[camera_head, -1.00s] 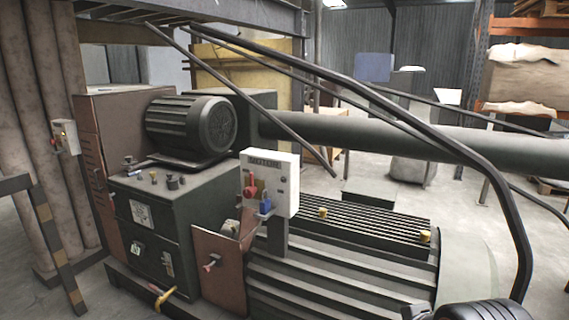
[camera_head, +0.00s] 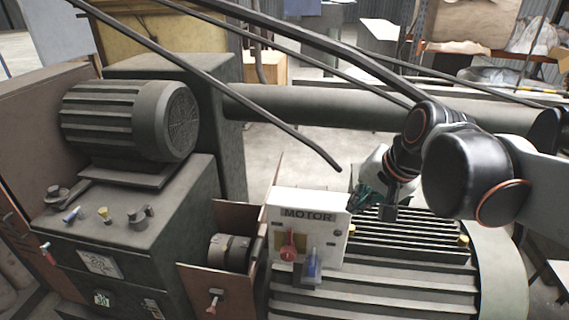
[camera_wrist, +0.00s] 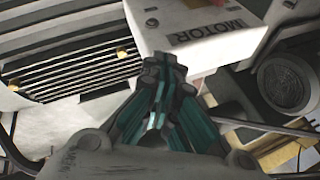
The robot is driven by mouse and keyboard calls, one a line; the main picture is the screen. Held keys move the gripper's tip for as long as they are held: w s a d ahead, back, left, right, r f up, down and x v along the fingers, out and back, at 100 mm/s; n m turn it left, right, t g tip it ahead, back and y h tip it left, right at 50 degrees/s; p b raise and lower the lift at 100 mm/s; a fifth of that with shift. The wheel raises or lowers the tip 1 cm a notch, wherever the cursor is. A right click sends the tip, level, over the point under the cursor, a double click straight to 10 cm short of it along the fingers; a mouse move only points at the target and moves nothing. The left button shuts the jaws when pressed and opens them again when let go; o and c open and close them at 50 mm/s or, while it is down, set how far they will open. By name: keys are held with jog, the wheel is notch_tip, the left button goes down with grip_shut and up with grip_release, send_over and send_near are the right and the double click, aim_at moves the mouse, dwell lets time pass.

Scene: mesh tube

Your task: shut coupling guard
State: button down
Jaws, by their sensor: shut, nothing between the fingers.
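The coupling guard shows in the head view as a red-brown plate (camera_head: 217,290) with a small red-tipped handle (camera_head: 213,303), low between the dark green cabinet and the ribbed motor. The dark round coupling (camera_head: 230,250) is exposed above and behind this plate. Another brown panel edge (camera_head: 271,185) rises behind the coupling. My gripper (camera_head: 362,192) is behind and right of the white MOTOR box, over the ribbed motor, apart from the guard. In the wrist view its teal fingers (camera_wrist: 163,72) are together and empty, overlapping the box's edge in the picture. The guard is not clearly visible there.
The white MOTOR box (camera_head: 310,230) with a red switch and blue padlock stands between my gripper and the coupling. A finned motor (camera_head: 130,122) sits on the cabinet at left. Dark bent rails (camera_head: 215,85) cross above. A thick pipe (camera_head: 310,108) runs behind.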

jog(key=w+a+m+y, duration=0.2)
jog(key=w+m, duration=0.2)
jog(key=w, duration=0.6)
jog(key=w+f+m+g+y, duration=0.25)
jog(key=w+f+m, duration=0.25)
jog(key=w+f, duration=0.45)
jog(key=w+f+m+g+y, duration=0.1)
jog(key=w+f+m+y, duration=0.35)
jog(key=w, duration=0.85)
jog(key=w+a+f+b, duration=0.1)
jog(key=a+f, duration=0.3)
jog(key=a, duration=0.2)
jog(key=w+a+f+h+b, duration=0.1)
jog(key=a+f, duration=0.3)
jog(key=a, duration=0.2)
jog(key=shift+a, duration=0.25)
jog(key=shift+w+m, duration=0.1)
jog(key=shift+m, duration=0.15)
